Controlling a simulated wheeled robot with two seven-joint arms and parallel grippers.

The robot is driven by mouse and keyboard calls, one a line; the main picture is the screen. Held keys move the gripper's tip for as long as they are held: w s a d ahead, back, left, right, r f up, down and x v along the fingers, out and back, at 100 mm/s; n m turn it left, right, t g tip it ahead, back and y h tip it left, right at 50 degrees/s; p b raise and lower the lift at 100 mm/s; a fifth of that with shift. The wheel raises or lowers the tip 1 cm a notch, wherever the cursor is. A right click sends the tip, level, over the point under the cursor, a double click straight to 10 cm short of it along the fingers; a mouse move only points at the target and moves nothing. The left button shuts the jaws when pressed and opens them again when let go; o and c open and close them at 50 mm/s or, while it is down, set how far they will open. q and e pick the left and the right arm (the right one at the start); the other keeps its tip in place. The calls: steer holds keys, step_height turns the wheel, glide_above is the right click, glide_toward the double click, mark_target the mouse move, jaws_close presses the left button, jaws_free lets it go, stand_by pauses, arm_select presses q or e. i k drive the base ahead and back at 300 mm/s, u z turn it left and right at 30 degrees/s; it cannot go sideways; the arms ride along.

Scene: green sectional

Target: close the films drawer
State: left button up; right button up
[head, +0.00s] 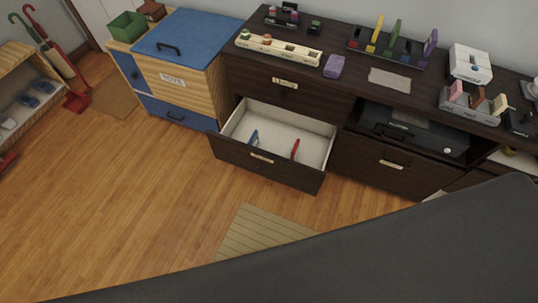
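One drawer (225,150) of the dark wood cabinet is pulled open. It has a pale lining and a small label (262,156) on its front, too small to read surely. A blue item (253,138) and a red item (295,148) lie inside. The drawer above it (300,86) is shut and bears a label. Another drawer (390,163) to the right is shut, and its label is also unclear. Neither of my grippers is in view.
A blue-lidded wooden toy chest (195,85) stands left of the cabinet. Small items crowd the cabinet top. A beige mat (258,232) lies in front of the open drawer. A large dark grey surface (400,255) fills the lower right.

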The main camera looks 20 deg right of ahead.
mark_target(279, 129)
steer(key=z, duration=0.1)
steer(key=i, duration=0.15)
steer(key=u, duration=0.25)
steer(key=k, duration=0.5)
steer(key=u, duration=1)
steer(key=k, duration=0.9)
steer(key=u, duration=0.65)
steer(key=i, duration=1.65)
steer(key=z, duration=1.55)
steer(key=i, duration=0.45)
steer(key=z, duration=0.4)
